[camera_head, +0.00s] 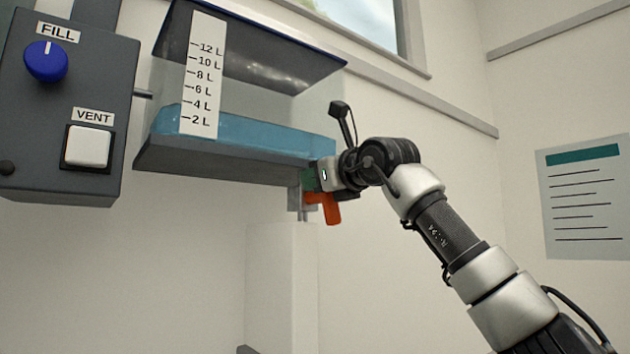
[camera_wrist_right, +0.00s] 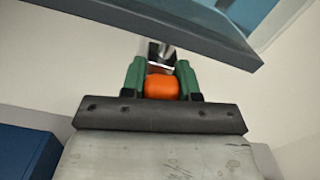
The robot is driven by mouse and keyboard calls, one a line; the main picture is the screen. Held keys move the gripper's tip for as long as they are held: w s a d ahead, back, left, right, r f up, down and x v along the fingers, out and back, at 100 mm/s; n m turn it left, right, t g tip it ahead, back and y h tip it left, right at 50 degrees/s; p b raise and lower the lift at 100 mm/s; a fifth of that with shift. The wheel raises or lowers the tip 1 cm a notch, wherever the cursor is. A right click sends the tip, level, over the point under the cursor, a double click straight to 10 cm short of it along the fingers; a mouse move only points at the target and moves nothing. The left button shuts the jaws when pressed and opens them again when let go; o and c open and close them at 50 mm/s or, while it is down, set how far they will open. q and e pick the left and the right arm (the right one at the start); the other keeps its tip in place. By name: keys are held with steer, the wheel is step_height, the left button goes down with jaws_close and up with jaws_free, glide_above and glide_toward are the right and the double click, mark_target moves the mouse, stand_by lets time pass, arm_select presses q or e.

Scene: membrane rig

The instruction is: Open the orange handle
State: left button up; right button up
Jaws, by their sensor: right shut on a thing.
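The orange handle (camera_head: 330,209) sits on a grey valve fitting under the right end of the water tank (camera_head: 235,165) in the head view. Its visible part hangs down below my right gripper (camera_head: 312,178). In the right wrist view the orange handle (camera_wrist_right: 161,87) lies between the two green fingers of my right gripper (camera_wrist_right: 161,78), which is shut on it. Part of the handle is hidden by the gripper. My left gripper is not in view.
A control box (camera_head: 70,110) with a blue FILL knob (camera_head: 46,61) and a white VENT button (camera_head: 88,146) is at the left. A pale column (camera_head: 282,285) stands below the valve. A paper notice (camera_head: 587,200) hangs on the right wall.

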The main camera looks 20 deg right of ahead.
steer(key=shift+w+d+m, duration=0.15)
steer(key=shift+d+m, duration=0.15)
steer(key=shift+m, duration=0.8)
steer(key=o, duration=0.9)
steer(key=shift+d, duration=0.1)
